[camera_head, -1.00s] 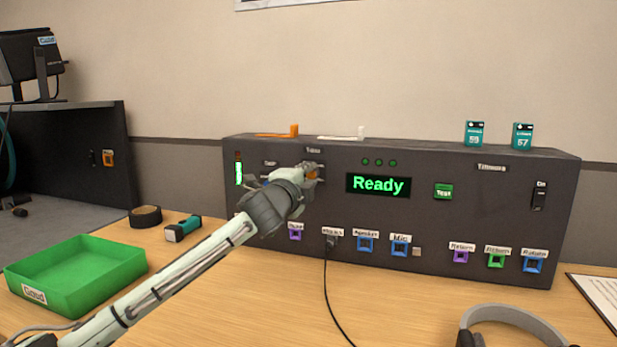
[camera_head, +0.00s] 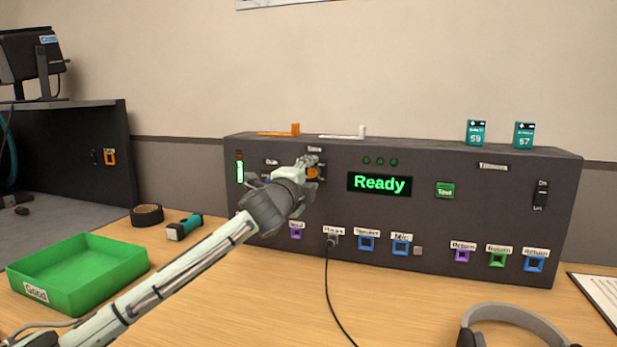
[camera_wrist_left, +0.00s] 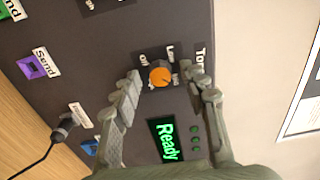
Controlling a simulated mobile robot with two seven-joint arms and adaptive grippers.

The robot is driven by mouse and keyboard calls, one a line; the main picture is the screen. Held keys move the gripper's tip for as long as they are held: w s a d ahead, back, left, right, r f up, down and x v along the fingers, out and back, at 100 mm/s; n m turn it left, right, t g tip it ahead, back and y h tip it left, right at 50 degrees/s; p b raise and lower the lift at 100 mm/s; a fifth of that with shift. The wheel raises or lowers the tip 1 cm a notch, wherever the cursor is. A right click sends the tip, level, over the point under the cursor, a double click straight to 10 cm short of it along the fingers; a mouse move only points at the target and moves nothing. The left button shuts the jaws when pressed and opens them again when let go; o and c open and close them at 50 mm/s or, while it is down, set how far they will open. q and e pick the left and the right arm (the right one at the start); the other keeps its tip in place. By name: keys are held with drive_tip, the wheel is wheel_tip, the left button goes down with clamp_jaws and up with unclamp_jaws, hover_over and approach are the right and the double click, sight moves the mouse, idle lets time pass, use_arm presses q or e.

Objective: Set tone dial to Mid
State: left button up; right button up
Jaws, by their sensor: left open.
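The tone dial is an orange knob (camera_wrist_left: 161,75) on the dark panel, with small white labels around it reading "Off", "Low" and one more that is partly hidden. In the head view the orange knob (camera_head: 312,173) shows just past my fingertips. My left gripper (camera_wrist_left: 168,90) is open, with one finger on either side of the dial in the wrist view; I cannot tell whether they touch it. In the head view my left gripper (camera_head: 308,168) reaches the upper left of the panel. The dial's exact pointer setting is hard to read. My right gripper is not in view.
The panel (camera_head: 450,215) carries a green "Ready" display (camera_head: 379,185), a green test button (camera_head: 445,190), a switch (camera_head: 541,194) and a row of coloured sockets below. A black cable hangs from one socket. A green tray (camera_head: 80,270) and headphones (camera_head: 515,325) lie on the table.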

use_arm(q)
drive_tip(key=v, duration=1.2)
